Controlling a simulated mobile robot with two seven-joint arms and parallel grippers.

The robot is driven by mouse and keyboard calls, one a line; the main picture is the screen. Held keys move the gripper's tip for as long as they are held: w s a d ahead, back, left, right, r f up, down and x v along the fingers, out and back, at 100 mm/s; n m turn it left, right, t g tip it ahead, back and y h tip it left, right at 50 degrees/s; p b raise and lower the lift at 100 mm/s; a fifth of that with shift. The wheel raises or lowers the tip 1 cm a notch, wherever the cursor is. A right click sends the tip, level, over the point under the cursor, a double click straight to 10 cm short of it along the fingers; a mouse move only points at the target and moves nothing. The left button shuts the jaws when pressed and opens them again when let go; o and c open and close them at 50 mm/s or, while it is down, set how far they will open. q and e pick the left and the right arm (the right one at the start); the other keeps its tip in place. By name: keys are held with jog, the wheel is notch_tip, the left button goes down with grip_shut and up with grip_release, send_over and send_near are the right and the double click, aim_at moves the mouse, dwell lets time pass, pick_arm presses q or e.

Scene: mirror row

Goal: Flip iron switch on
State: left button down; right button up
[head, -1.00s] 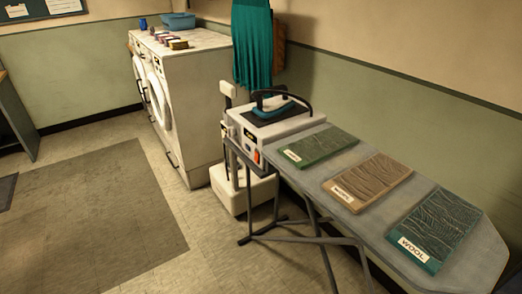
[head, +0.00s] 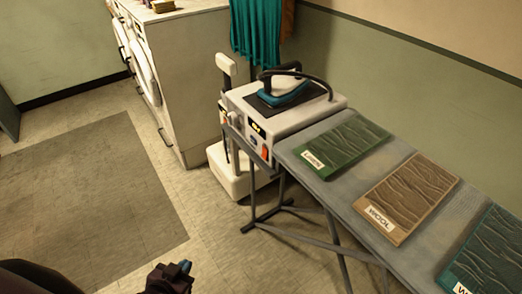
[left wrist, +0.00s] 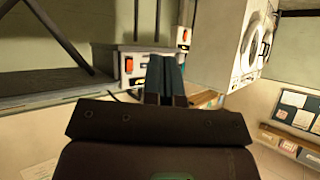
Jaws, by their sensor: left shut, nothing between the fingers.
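The iron (head: 285,92), teal and dark, rests on a dark pad on a white box-shaped station (head: 305,115) at the end of the ironing board. An orange-red rocker switch (head: 265,151) is on the station's front face, beside a small dark panel with yellow marks. The switch also shows in the left wrist view (left wrist: 129,65), left of my fingers; I cannot tell which way it is set. My left gripper (head: 186,266) is at the bottom of the head view, below and left of the station, apart from it. Its fingers (left wrist: 166,62) are shut and empty. My right gripper is not in view.
The ironing board (head: 325,195) extends to the lower right with labelled green, brown and teal cloth panels. A white upright appliance (head: 228,180) stands beside the station. White washers (head: 190,80) are behind. Open floor with a grey mat (head: 90,200) lies to the left.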

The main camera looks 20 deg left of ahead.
pick_arm(q)
jog(key=shift+s, duration=0.15)
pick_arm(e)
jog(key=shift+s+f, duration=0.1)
pick_arm(q)
jog(key=w+r+n+h+b, duration=0.2)
jog(key=w+b, duration=0.3)
jog(key=w, duration=0.4)
jog(key=w+r+n+t+h+b, duration=0.1)
jog(key=w+r+n+h+b, duration=0.1)
jog(key=w+n+h+b, duration=0.3)
jog(key=w+a+r+n+h+b, duration=0.1)
jog(key=w+b, duration=0.5)
jog(key=w, duration=0.7)
jog(key=r+n+h, duration=0.1)
jog(key=n+h, duration=0.1)
jog(key=n, duration=0.1)
jog(key=shift+w+t+b, duration=0.15)
jog(key=shift+t+b, duration=0.2)
jog(key=shift+t, duration=0.05)
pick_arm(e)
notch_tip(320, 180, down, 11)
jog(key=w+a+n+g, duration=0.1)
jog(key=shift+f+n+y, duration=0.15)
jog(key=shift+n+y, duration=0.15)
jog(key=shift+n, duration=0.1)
pick_arm(q)
jog(key=shift+w, duration=0.1)
